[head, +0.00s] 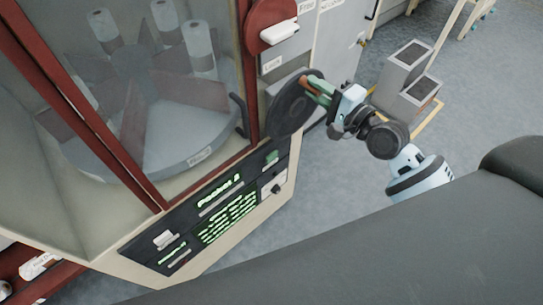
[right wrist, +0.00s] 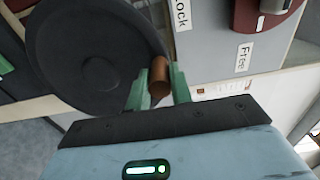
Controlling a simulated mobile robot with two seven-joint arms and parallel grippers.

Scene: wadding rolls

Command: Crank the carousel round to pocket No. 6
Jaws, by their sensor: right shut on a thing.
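The carousel (head: 135,150) is a grey round table with upright dividers and several pale rolls, behind the glass of a red-framed cabinet. A small label sits on its front rim, too small to read. The crank is a dark disc (head: 289,112) on the cabinet's right side; it also shows in the right wrist view (right wrist: 85,50). My right gripper (head: 314,88) is shut on the crank's brown handle (right wrist: 159,78), with green fingers on either side of it. A green-lit display (head: 228,215) reads "Pocket" and a digit I cannot read surely. My left gripper is not in view.
A red disc with a white lever (head: 279,32) sits above the crank, near labels "Lock" and "Free". A black hooked handle (head: 239,115) is on the cabinet frame. Grey boxes (head: 408,78) stand on the floor behind my right arm. Open floor lies to the right.

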